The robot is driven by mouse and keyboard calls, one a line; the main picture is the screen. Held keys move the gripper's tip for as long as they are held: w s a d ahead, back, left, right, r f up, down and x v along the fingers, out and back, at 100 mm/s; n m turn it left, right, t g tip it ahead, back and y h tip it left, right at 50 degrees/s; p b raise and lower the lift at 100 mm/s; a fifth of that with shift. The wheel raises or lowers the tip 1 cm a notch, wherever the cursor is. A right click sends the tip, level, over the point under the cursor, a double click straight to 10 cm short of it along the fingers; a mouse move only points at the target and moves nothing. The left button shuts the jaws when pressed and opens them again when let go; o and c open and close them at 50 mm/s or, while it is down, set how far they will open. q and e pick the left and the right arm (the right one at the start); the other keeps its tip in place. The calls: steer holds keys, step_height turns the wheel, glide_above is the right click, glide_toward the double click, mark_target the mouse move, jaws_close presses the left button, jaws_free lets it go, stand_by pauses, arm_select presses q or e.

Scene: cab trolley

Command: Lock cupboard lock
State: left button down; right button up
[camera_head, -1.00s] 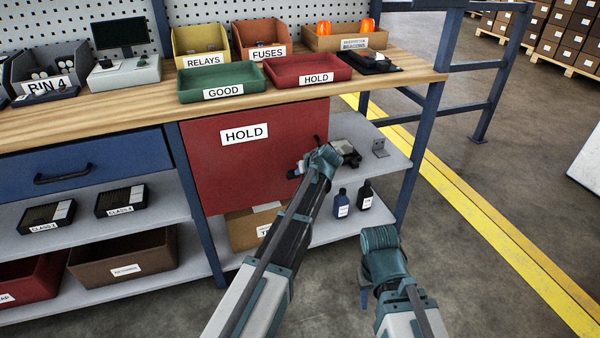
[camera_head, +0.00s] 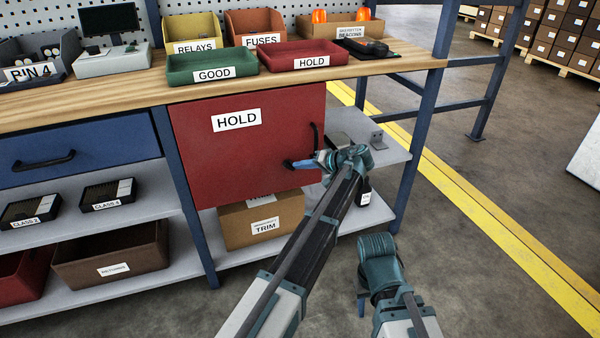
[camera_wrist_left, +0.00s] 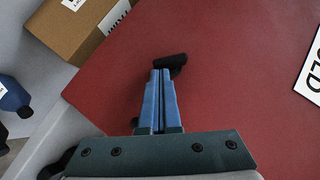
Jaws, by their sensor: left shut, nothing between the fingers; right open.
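The red cupboard door (camera_head: 225,165) has a white HOLD label and a black bar handle (camera_head: 315,140) near its right edge. My left gripper (camera_head: 290,164) is shut and empty, in front of the door's lower right part, just below the handle. In the left wrist view its blue fingers (camera_wrist_left: 163,75) lie together over the red door face (camera_wrist_left: 235,75). A small black lever-like piece (camera_wrist_left: 172,62) shows right at the fingertips; I cannot tell whether they touch or whether it is the lock. My right gripper (camera_head: 362,300) is open, low and away from the door.
The wooden bench top (camera_head: 420,66) carries a green GOOD tray (camera_head: 212,66) and a red HOLD tray (camera_head: 300,55). A cardboard TRIM box (camera_head: 262,220) stands on the shelf below the door. A blue bench leg (camera_head: 416,145) stands right of my left gripper. Open floor lies to the right.

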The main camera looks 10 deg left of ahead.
arm_select(q)
step_height(320, 180, down, 3)
steer(key=m+y+b, duration=0.3)
steer(key=y+b, duration=0.1)
steer(key=b, duration=0.5)
steer(key=shift+r+g, duration=0.15)
steer(key=shift+g, duration=0.15)
steer(key=shift+r+m+y, duration=0.3)
steer(key=shift+r, duration=0.05)
arm_select(e)
step_height(320, 180, down, 10)
arm_select(q)
steer(key=shift+d, duration=0.15)
arm_select(e)
steer(key=shift+d+r, duration=0.1)
steer(key=shift+r, duration=0.05)
